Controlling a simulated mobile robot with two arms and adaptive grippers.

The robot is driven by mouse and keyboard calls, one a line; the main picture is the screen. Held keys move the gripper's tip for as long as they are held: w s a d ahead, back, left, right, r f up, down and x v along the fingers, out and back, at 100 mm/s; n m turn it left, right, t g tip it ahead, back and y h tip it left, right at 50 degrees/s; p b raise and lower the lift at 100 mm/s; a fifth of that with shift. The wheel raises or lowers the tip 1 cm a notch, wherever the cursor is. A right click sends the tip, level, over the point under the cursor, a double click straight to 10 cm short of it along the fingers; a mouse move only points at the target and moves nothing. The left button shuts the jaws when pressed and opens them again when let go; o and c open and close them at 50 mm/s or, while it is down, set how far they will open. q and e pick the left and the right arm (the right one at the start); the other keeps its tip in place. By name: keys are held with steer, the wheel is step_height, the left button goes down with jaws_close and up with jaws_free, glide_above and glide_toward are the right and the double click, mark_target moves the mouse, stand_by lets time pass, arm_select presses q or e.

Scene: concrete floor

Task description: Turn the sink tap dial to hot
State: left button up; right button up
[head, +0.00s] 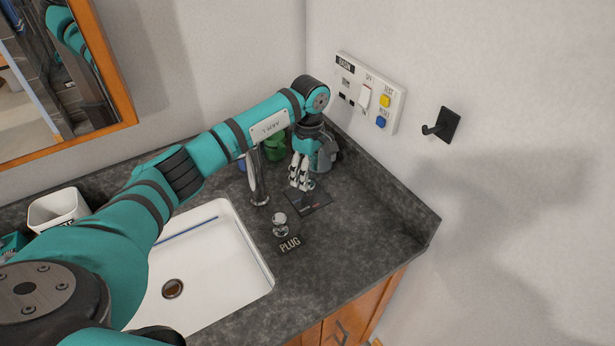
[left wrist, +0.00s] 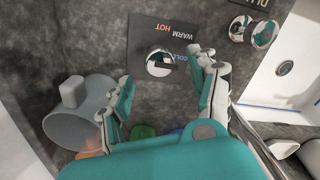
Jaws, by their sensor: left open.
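The tap dial (left wrist: 159,63) is a round chrome knob with a dark pointer, set on a dark plate (left wrist: 148,32) lettered HOT, WARM and COLD. The pointer appears to lie toward COLD. In the head view the plate (head: 312,203) sits on the counter right of the tap (head: 258,185), and my gripper largely hides the knob. My left gripper (head: 299,184) is open, pointing down just over the plate. In the left wrist view its fingertips (left wrist: 160,72) are on either side of the dial; contact cannot be told. My right gripper is not in view.
A chrome plug knob (head: 280,219) stands in front of the dial plate, near the white sink (head: 205,285). A grey mug-like cup (left wrist: 78,115) is close beside my left gripper. A wall switch panel (head: 368,95) and black hook (head: 443,126) are at right. The right counter is clear.

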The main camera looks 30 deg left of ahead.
arm_select(q)
step_height(320, 180, down, 2)
steer(key=shift+s+f, duration=0.1)
steer(key=shift+f, duration=0.1)
steer(key=shift+f+p, duration=0.35)
steer(key=shift+f, duration=0.35)
steer(key=c, duration=1.1)
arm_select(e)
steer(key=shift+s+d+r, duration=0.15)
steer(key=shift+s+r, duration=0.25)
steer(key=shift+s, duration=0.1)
